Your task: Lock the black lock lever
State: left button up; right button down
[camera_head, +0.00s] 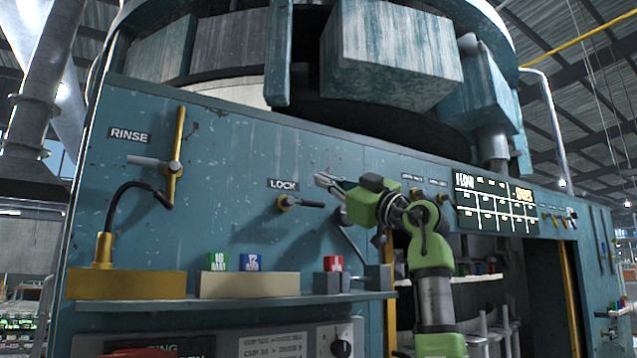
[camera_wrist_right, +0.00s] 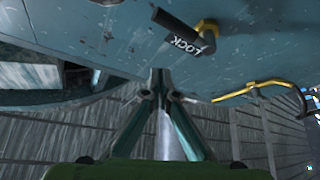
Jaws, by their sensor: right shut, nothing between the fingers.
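The black lock lever (camera_head: 304,203) is on the teal panel under the LOCK label (camera_head: 283,184). It points right, about level, from its yellow pivot. My right gripper (camera_head: 322,180) is shut and empty, with its fingertips just above and to the right of the lever's free end, seemingly apart from it. In the right wrist view the shut fingertips (camera_wrist_right: 161,78) are at the middle, and the black lever (camera_wrist_right: 178,30) shows above them, near the LOCK label (camera_wrist_right: 185,47). My left gripper is not in view.
The RINSE lever (camera_head: 173,165) with a black hose is at the left of the panel. A shelf (camera_head: 340,298) below holds a green (camera_head: 217,262), a blue (camera_head: 250,262) and a red (camera_head: 334,263) block. A lit display (camera_head: 495,203) is to the right.

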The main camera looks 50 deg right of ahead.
jog(key=a+f+b+v, duration=0.1)
jog(key=b+v, duration=0.2)
jog(key=v, duration=0.4)
jog(key=shift+w, duration=0.15)
jog(key=shift+a, duration=0.15)
